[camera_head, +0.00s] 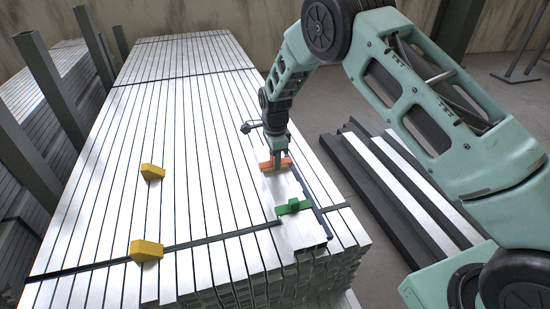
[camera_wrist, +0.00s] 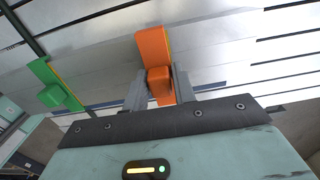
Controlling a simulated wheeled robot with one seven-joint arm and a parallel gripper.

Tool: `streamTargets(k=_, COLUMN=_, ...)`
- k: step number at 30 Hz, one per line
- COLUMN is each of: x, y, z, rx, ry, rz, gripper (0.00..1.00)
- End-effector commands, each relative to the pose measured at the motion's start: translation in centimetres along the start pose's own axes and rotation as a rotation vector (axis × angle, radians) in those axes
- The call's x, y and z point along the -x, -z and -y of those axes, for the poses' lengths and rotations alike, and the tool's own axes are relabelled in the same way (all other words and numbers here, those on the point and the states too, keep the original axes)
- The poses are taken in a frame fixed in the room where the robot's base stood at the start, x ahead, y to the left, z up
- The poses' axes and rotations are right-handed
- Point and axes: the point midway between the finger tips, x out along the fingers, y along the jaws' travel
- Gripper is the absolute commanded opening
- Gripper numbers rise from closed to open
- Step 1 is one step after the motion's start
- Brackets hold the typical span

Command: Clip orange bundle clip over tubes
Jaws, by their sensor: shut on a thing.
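The orange bundle clip (camera_head: 270,164) is at the top of the tube stack in the head view, under my gripper (camera_head: 278,160). In the wrist view the orange clip (camera_wrist: 154,50) stands between the two grey fingers of my gripper (camera_wrist: 160,88), which are shut on its tab. The clip lies across the silvery square tubes (camera_head: 282,185); whether it is fully seated on them cannot be told. A green clip (camera_head: 293,207) sits across the same tubes nearer the front, and it also shows at the left of the wrist view (camera_wrist: 57,90).
Two yellow blocks (camera_head: 152,172) (camera_head: 146,250) sit on the stack to the left. Dark straps (camera_head: 200,241) cross the stack. Grey posts (camera_head: 50,90) stand at the left. Dark and bright beams (camera_head: 385,185) lie on the floor at the right.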

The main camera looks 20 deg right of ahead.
Motion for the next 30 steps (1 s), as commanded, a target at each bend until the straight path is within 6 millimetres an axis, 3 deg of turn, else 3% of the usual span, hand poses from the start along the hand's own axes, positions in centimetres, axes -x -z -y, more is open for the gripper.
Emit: streamTargets(k=30, x=-1.3, y=0.0, z=0.0, rx=0.0, ry=0.0, rz=0.0, gripper=0.04)
